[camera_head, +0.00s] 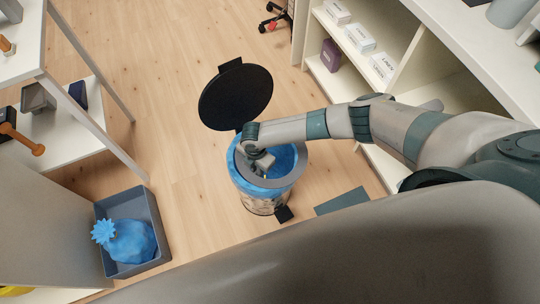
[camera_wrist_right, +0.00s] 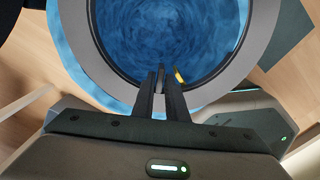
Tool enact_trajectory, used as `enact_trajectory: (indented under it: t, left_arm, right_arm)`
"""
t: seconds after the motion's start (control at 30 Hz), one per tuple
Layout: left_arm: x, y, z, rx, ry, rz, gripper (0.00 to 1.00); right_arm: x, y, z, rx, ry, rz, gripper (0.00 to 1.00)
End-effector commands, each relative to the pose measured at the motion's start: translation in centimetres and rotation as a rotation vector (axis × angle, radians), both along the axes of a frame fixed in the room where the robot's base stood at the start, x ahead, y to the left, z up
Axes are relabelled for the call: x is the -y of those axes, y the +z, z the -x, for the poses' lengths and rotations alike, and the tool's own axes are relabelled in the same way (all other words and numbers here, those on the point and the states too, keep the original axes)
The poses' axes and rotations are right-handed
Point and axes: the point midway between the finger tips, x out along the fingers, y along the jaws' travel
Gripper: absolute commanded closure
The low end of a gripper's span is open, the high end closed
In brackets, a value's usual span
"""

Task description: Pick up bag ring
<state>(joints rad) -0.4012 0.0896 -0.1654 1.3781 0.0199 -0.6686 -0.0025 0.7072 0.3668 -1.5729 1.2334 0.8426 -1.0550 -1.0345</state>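The bag ring (camera_head: 286,180) is a grey ring on top of a round bin (camera_head: 262,203) lined with a blue bag (camera_head: 284,155). My right gripper (camera_head: 263,168) reaches down to the ring's far left part. In the right wrist view, the ring (camera_wrist_right: 263,38) surrounds the blue bag inside (camera_wrist_right: 165,30). There my right gripper (camera_wrist_right: 160,78) has its two dark fingers close together over the ring's near edge, with a thin grey piece between the tips. The fingers hide part of that edge. My left gripper is not in view.
The bin's round black lid (camera_head: 236,97) stands open behind it. A grey crate (camera_head: 152,205) with a tied blue bag (camera_head: 131,241) is at lower left. White shelves (camera_head: 425,70) stand at right, a table (camera_head: 65,60) at left. Wooden floor (camera_head: 180,75) is clear between.

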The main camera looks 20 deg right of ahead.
Motion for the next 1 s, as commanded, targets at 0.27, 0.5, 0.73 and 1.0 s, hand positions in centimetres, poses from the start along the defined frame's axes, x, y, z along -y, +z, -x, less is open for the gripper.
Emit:
enact_trajectory:
  t: [0.27, 0.5, 0.73, 1.0]
  left_arm:
    - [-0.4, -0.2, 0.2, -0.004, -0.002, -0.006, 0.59]
    - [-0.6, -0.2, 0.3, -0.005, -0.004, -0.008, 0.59]
    - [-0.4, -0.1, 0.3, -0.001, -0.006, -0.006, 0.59]
    - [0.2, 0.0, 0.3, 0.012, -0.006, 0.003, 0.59]
  right_arm:
    - [0.0, 0.0, 0.0, 0.000, 0.000, 0.000, 1.00]
    - [0.0, 0.2, 0.0, 0.000, 0.000, 0.000, 1.00]
    - [0.0, 1.7, 0.0, 0.001, 0.001, -0.002, 1.00]
    - [1.2, 5.1, 1.2, -0.001, 0.002, 0.001, 1.00]
